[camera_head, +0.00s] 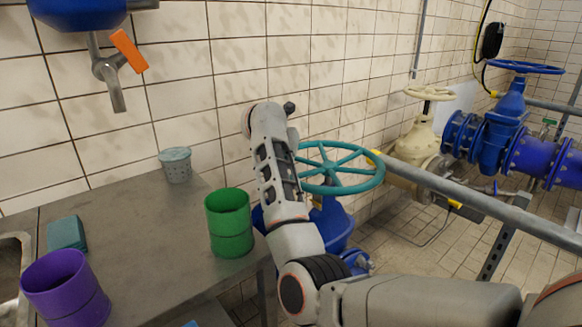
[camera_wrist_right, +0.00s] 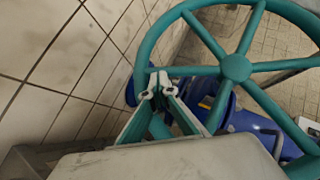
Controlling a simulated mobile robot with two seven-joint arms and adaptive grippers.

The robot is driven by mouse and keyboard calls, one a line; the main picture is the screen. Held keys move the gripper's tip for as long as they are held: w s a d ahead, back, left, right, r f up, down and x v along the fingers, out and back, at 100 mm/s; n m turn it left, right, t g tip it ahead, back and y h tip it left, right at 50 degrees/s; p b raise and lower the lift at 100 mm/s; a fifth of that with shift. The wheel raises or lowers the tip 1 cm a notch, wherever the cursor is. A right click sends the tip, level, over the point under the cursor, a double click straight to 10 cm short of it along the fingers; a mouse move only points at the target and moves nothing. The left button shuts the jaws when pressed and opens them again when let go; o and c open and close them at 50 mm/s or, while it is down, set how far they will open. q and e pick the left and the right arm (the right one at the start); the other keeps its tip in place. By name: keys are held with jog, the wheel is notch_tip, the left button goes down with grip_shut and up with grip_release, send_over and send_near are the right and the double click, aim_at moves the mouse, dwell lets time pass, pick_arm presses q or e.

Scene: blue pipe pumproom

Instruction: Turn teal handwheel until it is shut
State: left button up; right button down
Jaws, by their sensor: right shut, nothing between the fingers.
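The teal handwheel (camera_head: 333,168) lies roughly level on top of a blue valve (camera_head: 335,222), right of the counter. In the right wrist view its hub and spokes (camera_wrist_right: 236,67) fill the upper right. My right gripper (camera_wrist_right: 157,84) is shut and empty, its fingertips at the left part of the wheel's rim, overlapping it in the picture. Whether they touch it I cannot tell. In the head view my right arm covers the wheel's left edge, and the fingers are hidden behind it. My left gripper is not in view.
A tiled wall (camera_head: 180,90) rises close behind. The grey counter (camera_head: 140,225) holds a green cup (camera_head: 230,222), a purple cup (camera_head: 66,290), a grey pot (camera_head: 176,165) and a teal block (camera_head: 67,233). A cream valve (camera_head: 418,140), blue pipework (camera_head: 490,140) and a grey rail (camera_head: 470,195) stand right.

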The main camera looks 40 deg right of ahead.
jog(key=w+d+m+g+b, duration=0.1)
jog(key=d+f+m+h, duration=0.1)
jog(key=shift+w+d+m+g+b, duration=0.15)
jog(key=shift+w+m+g+b, duration=0.15)
jog(key=shift+w+g+b, duration=0.1)
jog(key=shift+w+d+r+h, duration=0.1)
jog(key=shift+w+d+h, duration=0.05)
jog(key=shift+d+h, duration=0.2)
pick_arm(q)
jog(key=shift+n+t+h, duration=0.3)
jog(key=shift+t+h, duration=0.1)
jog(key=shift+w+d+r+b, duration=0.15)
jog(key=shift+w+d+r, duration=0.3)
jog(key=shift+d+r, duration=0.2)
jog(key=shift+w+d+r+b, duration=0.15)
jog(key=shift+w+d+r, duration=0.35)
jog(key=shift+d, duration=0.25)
pick_arm(e)
jog(key=shift+w+d+r, duration=0.2)
jog(key=shift+d, duration=0.3)
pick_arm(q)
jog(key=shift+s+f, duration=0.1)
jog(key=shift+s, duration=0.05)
pick_arm(e)
notch_tip(320, 180, up, 10)
jog(key=shift+r, duration=0.2)
